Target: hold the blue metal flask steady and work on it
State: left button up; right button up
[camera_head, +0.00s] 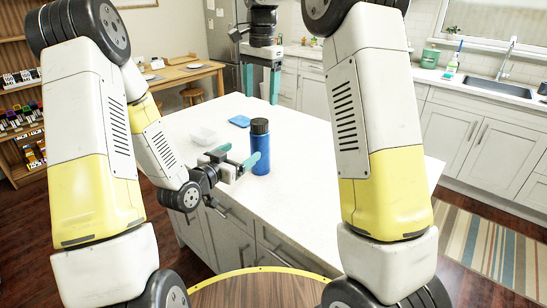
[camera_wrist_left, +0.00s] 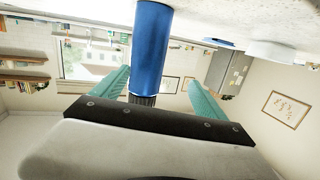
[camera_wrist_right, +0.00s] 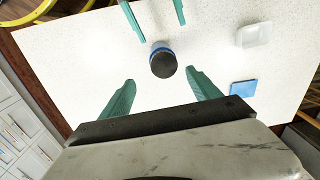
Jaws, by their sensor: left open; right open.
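The blue metal flask (camera_head: 261,152) with a black cap stands upright on the white island counter (camera_head: 300,150). My left gripper (camera_head: 238,156) is open and low beside it, pointing at its body. In the right wrist view, the left gripper's teal fingertips (camera_wrist_right: 163,32) end just short of the flask (camera_wrist_right: 162,50). In the left wrist view, the flask (camera_wrist_left: 151,45) appears between the spread fingers. My right gripper (camera_head: 262,98) is open and points down, above and behind the flask. In the right wrist view, the black cap (camera_wrist_right: 163,65) lies ahead of its open fingers (camera_wrist_right: 160,92).
The counter right of the flask is clear. A sink (camera_head: 498,88) and shelves (camera_head: 20,100) stand farther off.

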aim_at(255, 149)
pick_arm(q)
jog(key=shift+s+d+f+t+h, duration=0.2)
jog(key=shift+s+d+h, duration=0.1)
jog(key=shift+d, duration=0.2)
jog(key=shift+s+d+f+t+h, duration=0.15)
jog(key=shift+s+d+h, duration=0.15)
jog(key=shift+d, duration=0.2)
pick_arm(e)
jog(key=shift+w+a+f+m, duration=0.35)
jog(key=shift+w+f+m, duration=0.25)
jog(key=shift+f, duration=0.25)
pick_arm(q)
jog(key=shift+x, duration=3.85)
grip_shut()
